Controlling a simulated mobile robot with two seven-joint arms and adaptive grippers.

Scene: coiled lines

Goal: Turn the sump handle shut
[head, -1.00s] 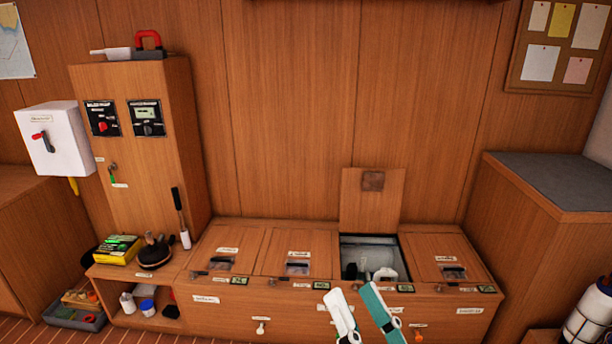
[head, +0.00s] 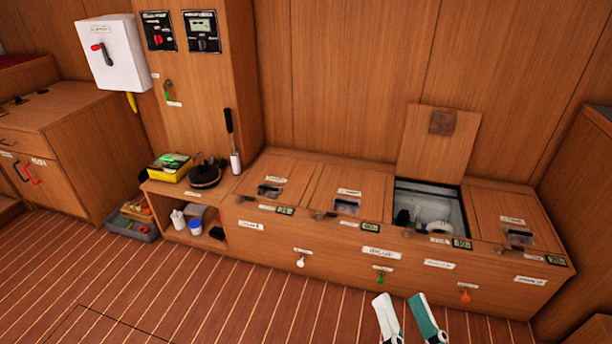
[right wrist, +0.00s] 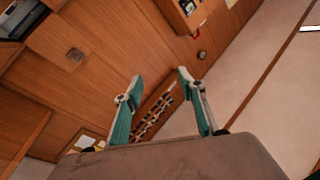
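Three small handles hang on the front of the low wooden bench: a white one (head: 301,261), a green one (head: 380,279) and an orange one (head: 465,295). Each has a label by it, too small to read surely, so I cannot tell which is the sump handle. My right gripper (head: 402,302) shows at the bottom of the head view, its white and teal fingers apart and empty, below the green handle in the picture. In the right wrist view, the right gripper (right wrist: 160,76) is open with nothing between its fingers. My left gripper is not in view.
The bench (head: 335,240) has several lidded bins, one lid (head: 428,150) raised. A white switch box (head: 112,55) with a red handle hangs at left. A grey crate (head: 133,228) stands on the floor by the bench's left end. The striped floor (head: 200,305) in front is clear.

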